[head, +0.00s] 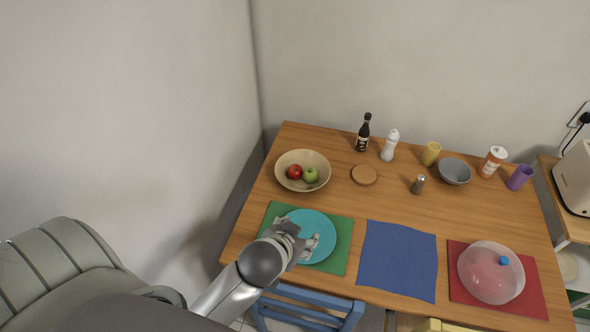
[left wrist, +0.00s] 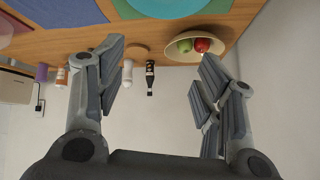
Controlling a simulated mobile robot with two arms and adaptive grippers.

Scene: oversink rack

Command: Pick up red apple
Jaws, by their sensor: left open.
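The red apple (head: 295,171) lies in a wide beige bowl (head: 316,158) at the back left of the table, beside a green apple (head: 310,175). My left gripper (head: 299,231) is open and empty. In the head view it shows over the teal plate (head: 318,222), nearer the front edge than the bowl. In the left wrist view, which is upside down, the red apple (left wrist: 202,45) shows in the bowl at upper right, beyond the right finger. The apple is apart from both fingers. My right gripper is not in view.
A dark bottle (head: 363,133), a white shaker (head: 390,145) and a round coaster (head: 364,175) stand right of the bowl. A blue placemat (head: 398,260) and a covered dish (head: 490,272) lie further right. A wall rises behind the table. A blue chair (head: 308,307) is at the front.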

